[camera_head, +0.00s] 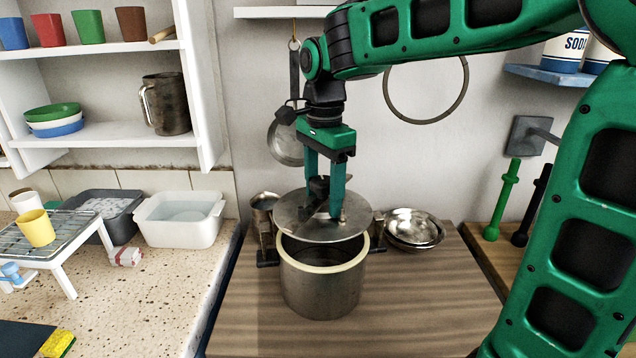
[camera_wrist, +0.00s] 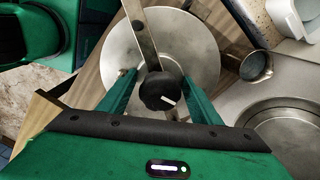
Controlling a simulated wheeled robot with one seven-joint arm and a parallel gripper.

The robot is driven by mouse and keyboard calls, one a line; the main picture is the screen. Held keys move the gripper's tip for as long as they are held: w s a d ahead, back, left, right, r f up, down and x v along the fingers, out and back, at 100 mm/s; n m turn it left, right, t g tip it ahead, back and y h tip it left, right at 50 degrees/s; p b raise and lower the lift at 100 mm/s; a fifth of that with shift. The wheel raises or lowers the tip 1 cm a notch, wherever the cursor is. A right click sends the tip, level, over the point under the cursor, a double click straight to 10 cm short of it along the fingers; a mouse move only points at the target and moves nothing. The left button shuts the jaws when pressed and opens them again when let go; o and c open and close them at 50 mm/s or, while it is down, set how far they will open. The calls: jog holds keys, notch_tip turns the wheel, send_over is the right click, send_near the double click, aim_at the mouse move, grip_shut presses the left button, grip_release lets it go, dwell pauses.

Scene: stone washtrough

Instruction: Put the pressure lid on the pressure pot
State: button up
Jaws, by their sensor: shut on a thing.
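The pressure lid (camera_head: 290,222) is a round grey metal disc with a bar across its top and a black knob. It also shows in the wrist view (camera_wrist: 204,45). My gripper (camera_head: 325,203) is shut on the lid at its knob, with a green finger on each side in the wrist view (camera_wrist: 160,96). The lid hangs roughly level above the pressure pot (camera_head: 318,292), apart from its front rim. The pot is a steel cylinder with a pale rim, standing open on the wooden worktop. The lid hides the back of the pot's mouth.
A white tub (camera_head: 180,216) is on the speckled counter at left. The worktop (camera_head: 425,300) is clear to the pot's right.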

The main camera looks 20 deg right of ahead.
aim_at(323, 208)
jog(key=shift+w, duration=0.25)
jog(key=shift+d, duration=0.1)
jog(key=shift+f, duration=0.1)
jog(key=shift+f, duration=1.75)
jog(key=shift+s+f, duration=0.1)
jog(key=shift+f, duration=0.05)
jog(key=shift+f, duration=1.25)
dwell(1.8)
